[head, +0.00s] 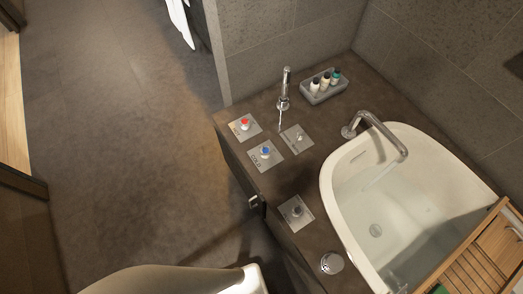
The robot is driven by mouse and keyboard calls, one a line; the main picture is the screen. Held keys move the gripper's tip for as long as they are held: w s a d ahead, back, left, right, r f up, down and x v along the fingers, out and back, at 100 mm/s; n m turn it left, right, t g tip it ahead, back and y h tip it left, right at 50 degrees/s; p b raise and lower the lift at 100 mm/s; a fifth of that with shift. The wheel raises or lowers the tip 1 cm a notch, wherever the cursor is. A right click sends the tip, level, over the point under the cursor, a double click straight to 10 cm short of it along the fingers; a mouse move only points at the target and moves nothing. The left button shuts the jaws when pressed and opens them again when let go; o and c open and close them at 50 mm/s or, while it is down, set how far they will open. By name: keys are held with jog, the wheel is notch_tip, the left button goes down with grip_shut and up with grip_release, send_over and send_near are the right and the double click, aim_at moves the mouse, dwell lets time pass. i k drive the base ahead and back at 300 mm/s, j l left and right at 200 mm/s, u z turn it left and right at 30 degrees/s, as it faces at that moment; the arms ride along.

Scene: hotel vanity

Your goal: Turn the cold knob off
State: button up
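The cold knob (265,151) has a blue top and sits on a square grey plate marked COLD, on the dark stone ledge left of the tub. The hot knob (244,122) has a red top and sits on a similar plate just above and to the left of it. How far the cold knob is turned is too small to tell. A curved chrome tap (375,130) reaches over the white tub (333,190), with a faint pale stream under its spout. My gripper is not in view.
A plate with a small chrome control (297,138) lies right of the cold knob. A dark knob (296,211) and a round chrome piece (332,263) are nearer. A hand shower (284,88) and bottle tray (324,91) stand behind. Open floor (120,150) lies left.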

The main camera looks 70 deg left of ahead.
aim_at(266, 151)
jog(key=u, duration=1.6)
